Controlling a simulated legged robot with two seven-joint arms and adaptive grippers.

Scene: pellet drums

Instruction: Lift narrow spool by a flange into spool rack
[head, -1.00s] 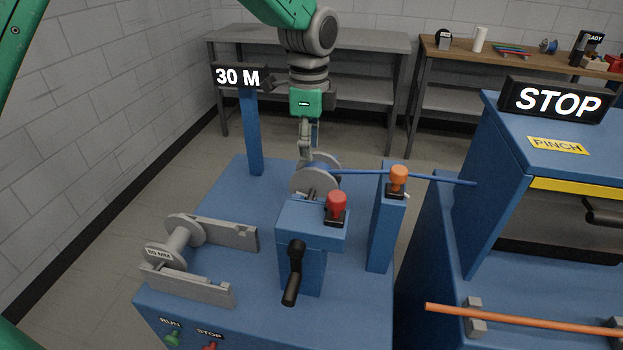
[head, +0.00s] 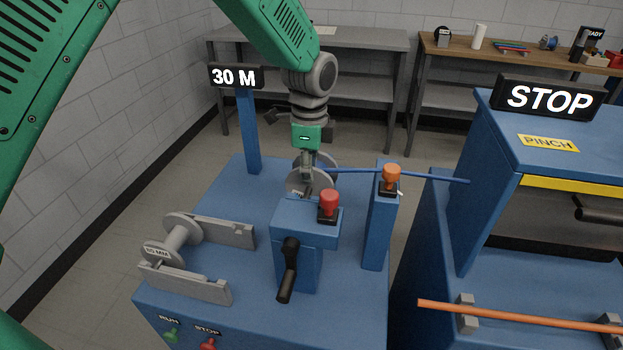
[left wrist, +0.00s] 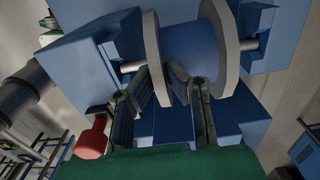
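The narrow spool (head: 298,180) has grey flanges and blue strand wound on it. It sits on the winder behind the crank box and shows large in the left wrist view (left wrist: 228,40). My left gripper (head: 306,176) reaches down to it from above. In the left wrist view its fingers (left wrist: 164,82) lie on either side of one flange's rim, close to it; I cannot tell whether they press on it. The spool rack may be the two grey notched rails (head: 225,233) at the front left, which carry a wider spool (head: 180,236) with an MM label. My right gripper is not in view.
A crank box (head: 303,230) with a red knob (head: 328,200) stands in front of the narrow spool. A blue post (head: 380,235) with an orange knob is right of it. A blue strand (head: 430,178) runs right to the STOP machine. A 30 M sign (head: 235,77) stands behind left.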

